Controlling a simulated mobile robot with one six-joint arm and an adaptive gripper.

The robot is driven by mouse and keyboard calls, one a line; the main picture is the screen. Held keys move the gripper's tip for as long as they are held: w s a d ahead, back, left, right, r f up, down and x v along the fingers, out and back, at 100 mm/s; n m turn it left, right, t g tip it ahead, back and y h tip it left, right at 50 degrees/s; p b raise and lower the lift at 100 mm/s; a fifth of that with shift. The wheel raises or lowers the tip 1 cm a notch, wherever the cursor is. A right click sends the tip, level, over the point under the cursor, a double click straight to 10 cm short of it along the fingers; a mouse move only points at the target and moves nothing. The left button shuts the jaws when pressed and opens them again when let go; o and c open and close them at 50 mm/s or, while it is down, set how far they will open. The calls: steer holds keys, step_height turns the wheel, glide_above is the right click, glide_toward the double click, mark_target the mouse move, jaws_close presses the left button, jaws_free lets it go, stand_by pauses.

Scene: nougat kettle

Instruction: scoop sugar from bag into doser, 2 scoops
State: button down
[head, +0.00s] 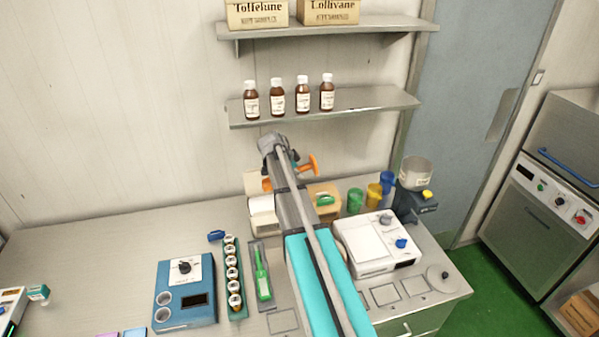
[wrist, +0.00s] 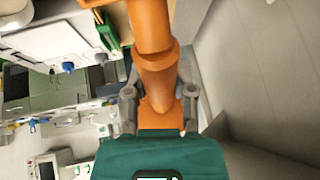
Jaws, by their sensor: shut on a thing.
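My gripper (wrist: 159,98) is shut on an orange tool (wrist: 155,72), probably the scoop; its two grey fingers press on either side of it. In the head view the orange tool (head: 309,166) shows beside my gripper (head: 287,160), above the back of the bench. Its bowl and any contents cannot be made out. A pale open-topped container (head: 262,216), possibly the sugar bag, stands left of my arm and is partly hidden. A grey machine with a round metal hopper (head: 415,174), possibly the doser, stands at the bench's right end.
Green (head: 355,201), yellow (head: 374,196) and blue (head: 387,182) cups stand left of the hopper. A white device (head: 376,245) is in front of them. Brown bottles (head: 302,95) stand on the lower shelf (head: 350,107) above. A blue device (head: 185,288) stands on the left; bench behind it is clear.

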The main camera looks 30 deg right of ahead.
steer(key=shift+a+f, duration=0.1)
steer(key=shift+f, duration=0.05)
steer(key=shift+w+a+f+b, duration=0.5)
steer(key=shift+a+f+b, duration=1.35)
steer(key=shift+f+b, duration=3.25)
steer(key=shift+s+d+r+t+y+p, duration=0.15)
steer(key=shift+d+r+y+p, duration=0.35)
steer(key=shift+r+p, duration=1.1)
steer(key=shift+s+d+r+t+y+p, duration=0.15)
steer(key=shift+d+r+y+p, duration=0.35)
steer(key=shift+r+p, duration=1.1)
steer(key=shift+s+d+r+y+p, duration=0.25)
steer(key=shift+d+r+p, duration=0.65)
steer(key=shift+p, duration=1.15)
steer(key=shift+w+a+r, duration=0.1)
steer(key=shift+a+r, duration=0.15)
